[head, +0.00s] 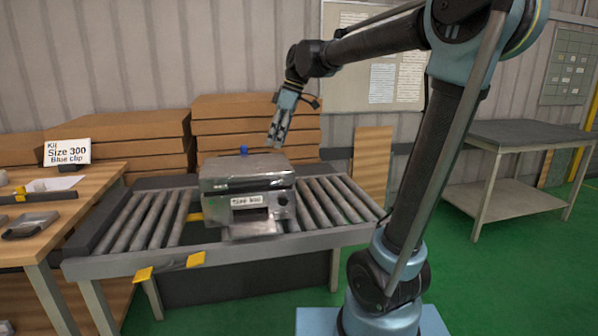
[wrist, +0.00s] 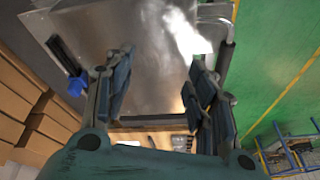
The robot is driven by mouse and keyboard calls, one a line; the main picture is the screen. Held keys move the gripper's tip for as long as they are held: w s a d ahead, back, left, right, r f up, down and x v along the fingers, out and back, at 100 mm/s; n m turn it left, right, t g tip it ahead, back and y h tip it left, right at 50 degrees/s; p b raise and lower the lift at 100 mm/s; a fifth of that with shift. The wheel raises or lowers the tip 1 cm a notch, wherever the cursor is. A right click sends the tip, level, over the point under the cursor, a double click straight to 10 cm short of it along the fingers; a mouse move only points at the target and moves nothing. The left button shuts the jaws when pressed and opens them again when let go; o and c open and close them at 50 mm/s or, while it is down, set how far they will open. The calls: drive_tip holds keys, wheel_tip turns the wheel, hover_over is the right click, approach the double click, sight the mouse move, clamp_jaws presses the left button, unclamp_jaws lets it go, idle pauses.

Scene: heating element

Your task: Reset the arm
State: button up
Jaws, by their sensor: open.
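My gripper (head: 278,132) is open and empty, above the right side of a metal box (head: 246,183) with its fingers pointing down. The box stands on the roller conveyor and has a blue knob (head: 244,150) on its lid and a label on its front. In the wrist view, my gripper's two fingers (wrist: 160,92) are spread apart over the box's shiny metal top (wrist: 150,40). The blue knob (wrist: 77,85) shows left of the fingers there. Nothing is between the fingers. The inside of the box is mostly hidden.
The roller conveyor (head: 150,222) carries the box. A wooden table (head: 50,215) at left holds a sign (head: 67,152) reading "Kit Size 300 Blue clip". Stacked cardboard boxes (head: 225,110) stand behind. A grey table (head: 520,132) stands at right. Green floor between is clear.

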drive_tip(key=s+d+f+m+t+h, duration=0.1)
drive_tip(key=s+d+f+m+h, duration=0.1)
drive_tip(key=s+d+f+m, duration=0.6)
drive_tip(key=s+d+f+m+t+h, duration=0.1)
drive_tip(key=s+d+f+m, duration=0.7)
drive_tip(key=s+d+f, duration=0.5)
drive_tip(key=d+f, duration=0.4)
drive_tip(key=d, duration=0.1)
drive_tip(key=shift+s+f+t+h, duration=0.3)
drive_tip(key=shift+s+f+h, duration=0.05)
drive_tip(key=shift+s+h, duration=0.05)
drive_tip(key=c, duration=0.3)
drive_tip(key=shift+c, duration=0.6)
